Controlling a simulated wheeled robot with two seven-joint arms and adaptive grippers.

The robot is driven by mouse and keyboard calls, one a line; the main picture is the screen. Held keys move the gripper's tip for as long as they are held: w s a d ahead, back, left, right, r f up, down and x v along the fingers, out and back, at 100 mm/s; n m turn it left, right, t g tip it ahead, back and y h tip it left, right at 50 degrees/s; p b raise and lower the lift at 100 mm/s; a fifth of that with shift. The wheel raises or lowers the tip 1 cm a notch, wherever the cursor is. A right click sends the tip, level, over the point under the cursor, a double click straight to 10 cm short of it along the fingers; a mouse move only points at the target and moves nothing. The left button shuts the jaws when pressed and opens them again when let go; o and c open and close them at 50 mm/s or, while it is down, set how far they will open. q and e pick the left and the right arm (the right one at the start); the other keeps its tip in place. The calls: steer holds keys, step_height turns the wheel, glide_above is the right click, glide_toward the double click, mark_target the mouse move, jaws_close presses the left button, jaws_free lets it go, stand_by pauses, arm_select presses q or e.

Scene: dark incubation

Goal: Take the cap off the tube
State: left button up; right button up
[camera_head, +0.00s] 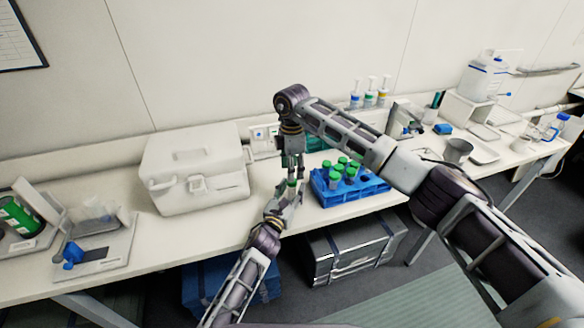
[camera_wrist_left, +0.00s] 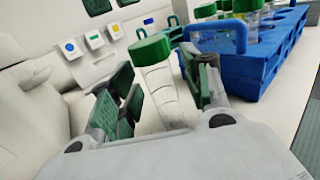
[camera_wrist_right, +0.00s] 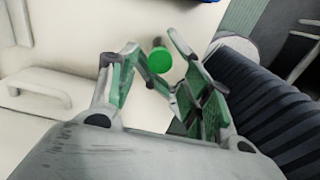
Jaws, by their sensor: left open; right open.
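A clear tube (camera_wrist_left: 170,95) with a green cap (camera_wrist_left: 150,48) stands beside the blue rack (camera_wrist_left: 262,60), between the fingers of my left gripper (camera_wrist_left: 165,90). Those fingers are open; whether they touch the tube, I cannot tell. In the right wrist view the green cap (camera_wrist_right: 159,60) shows between the open fingertips of the right gripper (camera_wrist_right: 150,55). The tube's lower end is hidden.
The blue rack (camera_head: 345,200) holds several green-capped tubes, just right of the grippers. A white cooler box (camera_head: 195,165) stands to the left. Dispenser bottles (camera_head: 370,96) are behind the rack. A silver case (camera_head: 352,250) is below the bench.

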arm_select(q)
steer(key=shift+v, duration=5.85)
steer(key=shift+o, duration=0.9)
steer(key=shift+s, duration=0.1)
